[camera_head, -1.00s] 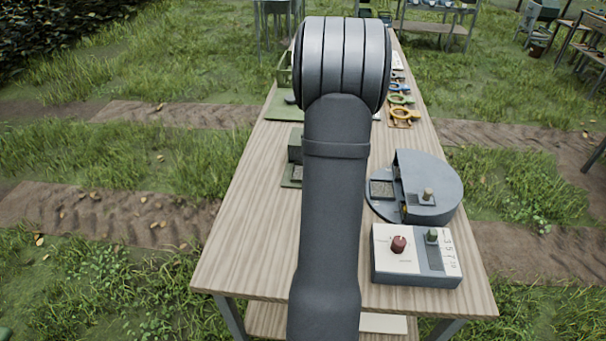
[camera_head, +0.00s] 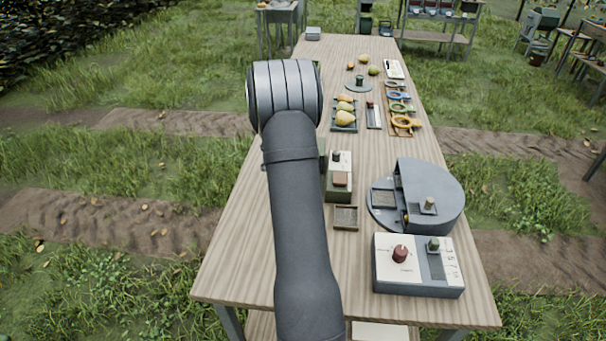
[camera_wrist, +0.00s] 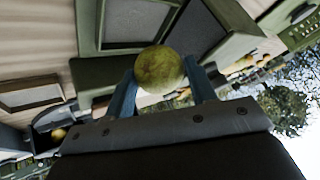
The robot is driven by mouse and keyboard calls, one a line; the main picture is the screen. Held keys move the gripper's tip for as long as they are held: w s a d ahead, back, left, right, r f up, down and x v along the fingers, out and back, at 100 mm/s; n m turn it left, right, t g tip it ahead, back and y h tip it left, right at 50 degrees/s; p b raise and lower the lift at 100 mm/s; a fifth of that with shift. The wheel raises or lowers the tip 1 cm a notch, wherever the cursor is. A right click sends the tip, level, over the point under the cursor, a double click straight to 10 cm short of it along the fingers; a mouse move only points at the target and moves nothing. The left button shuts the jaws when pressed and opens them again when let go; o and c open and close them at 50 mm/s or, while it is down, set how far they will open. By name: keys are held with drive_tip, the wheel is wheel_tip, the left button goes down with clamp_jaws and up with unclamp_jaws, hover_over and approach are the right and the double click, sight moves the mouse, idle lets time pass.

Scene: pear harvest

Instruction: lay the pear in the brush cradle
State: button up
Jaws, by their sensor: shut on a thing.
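In the wrist view the pear (camera_wrist: 158,69), round and yellow-green, sits between the two blue fingers of my gripper (camera_wrist: 165,85), which is shut on it. A green frame (camera_wrist: 88,40) with a dark grey panel lies beyond the pear. In the head view my own arm hides the gripper and the pear. I cannot tell for sure which thing is the brush cradle. A small shallow tray (camera_head: 346,224) with a rough brownish inside stands right of my arm, in front of a green-and-white box (camera_head: 339,194).
A grey round device (camera_head: 443,190) and a control box (camera_head: 418,275) with a red knob stand at the table's right. Farther back are a tray of yellow pears (camera_head: 344,127), coloured rings (camera_head: 402,121) and loose fruit (camera_head: 363,59). The front left of the table (camera_head: 235,255) is bare.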

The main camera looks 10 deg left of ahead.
drive_tip(key=shift+a+f, duration=0.15)
drive_tip(key=shift+f, duration=1.9)
drive_tip(key=shift+f, duration=0.15)
drive_tip(key=o, duration=0.7)
drive_tip(key=shift+o, duration=0.2)
drive_tip(key=shift+r, duration=0.3)
drive_tip(key=v, duration=1.1)
drive_tip(key=shift+s+a+r, duration=0.15)
drive_tip(key=shift+s+r, duration=0.1)
